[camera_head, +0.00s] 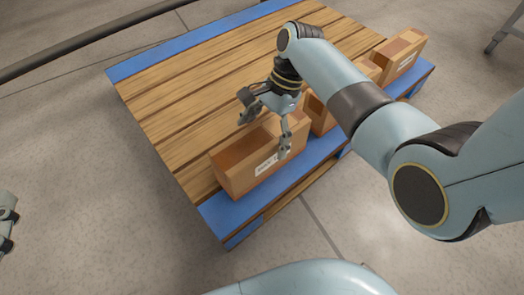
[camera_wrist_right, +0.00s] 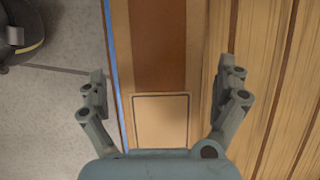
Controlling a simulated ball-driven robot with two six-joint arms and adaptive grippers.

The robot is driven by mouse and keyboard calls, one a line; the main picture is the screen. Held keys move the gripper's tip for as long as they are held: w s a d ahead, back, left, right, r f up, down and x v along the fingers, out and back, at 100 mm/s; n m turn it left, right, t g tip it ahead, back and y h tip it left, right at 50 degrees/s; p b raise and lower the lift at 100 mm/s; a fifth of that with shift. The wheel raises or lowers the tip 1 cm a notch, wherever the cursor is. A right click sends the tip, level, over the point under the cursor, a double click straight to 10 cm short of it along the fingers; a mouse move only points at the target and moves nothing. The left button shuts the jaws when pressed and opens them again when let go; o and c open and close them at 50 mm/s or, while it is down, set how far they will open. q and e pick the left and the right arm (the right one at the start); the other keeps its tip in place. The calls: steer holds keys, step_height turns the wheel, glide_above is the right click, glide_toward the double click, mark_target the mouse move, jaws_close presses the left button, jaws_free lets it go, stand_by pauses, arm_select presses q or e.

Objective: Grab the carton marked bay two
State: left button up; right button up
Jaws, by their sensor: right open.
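A brown carton (camera_head: 235,165) with a white label, its print too small to read surely, sits at the near edge of the pallet. My right gripper (camera_head: 266,132) is open over this carton, one finger on each side of it. In the right wrist view the carton's top (camera_wrist_right: 160,118), with a darker brown strip, lies between the open fingers (camera_wrist_right: 164,95); contact is not clear. More cartons stand along the same edge: one (camera_head: 318,114) partly behind my arm, one (camera_head: 372,70) mostly hidden, and one (camera_head: 403,54) at the far end. My left gripper (camera_head: 6,222) barely shows at the left edge.
The wooden pallet (camera_head: 165,95) has blue edge boards, and its slatted middle is bare. Concrete floor (camera_head: 90,180) surrounds it. A dark rail (camera_head: 90,38) runs across the upper left, and a grey metal leg (camera_head: 500,38) stands at the upper right.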

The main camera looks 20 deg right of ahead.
steer(key=shift+s+a+f+b, duration=0.1)
steer(key=shift+a+f+b, duration=0.1)
steer(key=shift+f+b, duration=0.4)
arm_select(q)
step_height(320, 180, up, 7)
steer(key=w+t+h, duration=0.1)
steer(key=w+t, duration=0.1)
steer(key=t, duration=0.1)
steer(key=shift+w+d+r+m, duration=0.15)
steer(key=shift+w+d+m, duration=0.1)
steer(key=shift+d+m, duration=0.15)
arm_select(e)
steer(key=c, duration=1.4)
